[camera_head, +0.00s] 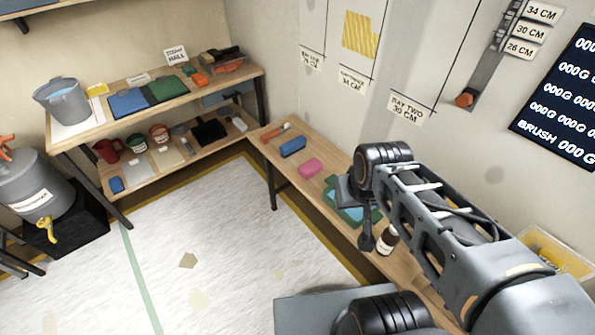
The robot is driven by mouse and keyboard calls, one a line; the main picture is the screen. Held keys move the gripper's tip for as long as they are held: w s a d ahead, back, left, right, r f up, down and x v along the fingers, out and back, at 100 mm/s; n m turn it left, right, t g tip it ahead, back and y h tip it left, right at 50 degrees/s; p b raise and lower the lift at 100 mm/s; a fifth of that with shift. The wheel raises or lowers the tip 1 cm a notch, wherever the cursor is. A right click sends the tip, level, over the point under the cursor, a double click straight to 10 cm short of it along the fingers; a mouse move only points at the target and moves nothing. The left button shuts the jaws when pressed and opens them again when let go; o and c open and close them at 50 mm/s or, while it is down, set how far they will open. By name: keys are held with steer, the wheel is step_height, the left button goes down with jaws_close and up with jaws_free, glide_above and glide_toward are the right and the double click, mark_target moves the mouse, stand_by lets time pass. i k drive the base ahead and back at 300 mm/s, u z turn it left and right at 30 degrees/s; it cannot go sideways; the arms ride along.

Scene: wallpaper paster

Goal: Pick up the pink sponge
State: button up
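The pink sponge (311,168) lies flat on the narrow wooden bench along the right wall. It sits between a blue block (293,146) and a green tray (352,212). My gripper (366,240) appears to be the dark part at the end of my arm, hanging in front of the green tray, to the right of and nearer than the sponge. It is apart from the sponge. Its fingers are too small and dark to show whether they are open or shut.
A two-level shelf table (150,122) with a grey bucket (63,101) stands at the back left. The pale floor (215,245) left of the bench is mostly clear.

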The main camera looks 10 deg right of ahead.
mark_target(307, 170)
steer(key=z, duration=0.45)
steer(key=k, duration=0.55)
steer(key=u, duration=1)
steer(key=i, duration=1.7)
steer(key=z, duration=0.8)
